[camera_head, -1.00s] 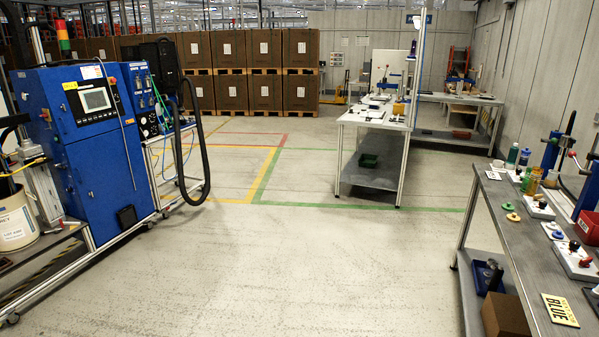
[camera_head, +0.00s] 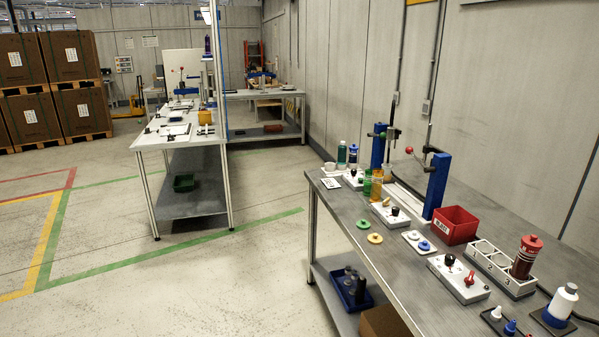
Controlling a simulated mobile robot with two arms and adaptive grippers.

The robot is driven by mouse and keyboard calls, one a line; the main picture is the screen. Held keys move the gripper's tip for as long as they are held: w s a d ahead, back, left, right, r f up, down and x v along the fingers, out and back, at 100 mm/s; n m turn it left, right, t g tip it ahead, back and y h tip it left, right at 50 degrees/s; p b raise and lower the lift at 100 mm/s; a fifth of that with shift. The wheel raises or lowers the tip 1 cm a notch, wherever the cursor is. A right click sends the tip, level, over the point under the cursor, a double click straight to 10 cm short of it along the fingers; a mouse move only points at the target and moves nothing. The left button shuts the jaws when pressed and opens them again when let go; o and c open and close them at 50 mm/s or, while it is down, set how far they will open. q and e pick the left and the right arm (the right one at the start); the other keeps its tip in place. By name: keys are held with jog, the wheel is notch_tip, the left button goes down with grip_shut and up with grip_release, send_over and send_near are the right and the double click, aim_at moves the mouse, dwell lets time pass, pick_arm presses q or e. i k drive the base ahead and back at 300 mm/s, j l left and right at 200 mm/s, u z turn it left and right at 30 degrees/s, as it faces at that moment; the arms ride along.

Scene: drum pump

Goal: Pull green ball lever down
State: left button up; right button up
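A blue-framed press-like fixture (camera_head: 436,187) stands on the right-hand workbench (camera_head: 385,275), with a red ball (camera_head: 409,150) on a lever beside its column. A second blue column (camera_head: 377,146) stands behind it near the wall, with a dark upright rod rising close by. A small greenish spot shows near the top of that column, but it is too small to tell whether it is a lever ball. No green ball lever shows clearly. Neither of my grippers is in view.
The bench also carries a red bin (camera_head: 455,225), a red-capped bottle (camera_head: 526,257), a white bottle (camera_head: 561,303) and several small white-based fixtures. Another table (camera_head: 186,189) stands at left, with open floor (camera_head: 190,285) in front. Stacked brown boxes (camera_head: 68,57) stand far left.

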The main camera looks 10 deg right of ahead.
aim_at(383, 136)
jog(key=i+l+z, duration=0.15)
jog(key=i+z, duration=0.25)
jog(key=i+j+z, duration=0.1)
jog(key=i+z, duration=0.25)
jog(key=i, duration=0.25)
jog(key=i+j+z, duration=0.15)
jog(key=i+j, duration=0.2)
jog(key=i+j+z, duration=0.15)
jog(key=i+j, duration=0.2)
jog(key=i+j+z, duration=0.2)
jog(key=i+j, duration=0.25)
jog(key=i+j+z, duration=0.15)
jog(key=i+j, duration=0.15)
jog(key=j, duration=0.15)
jog(key=i+j+z, duration=0.15)
jog(key=i+j, duration=0.15)
jog(key=j, duration=0.25)
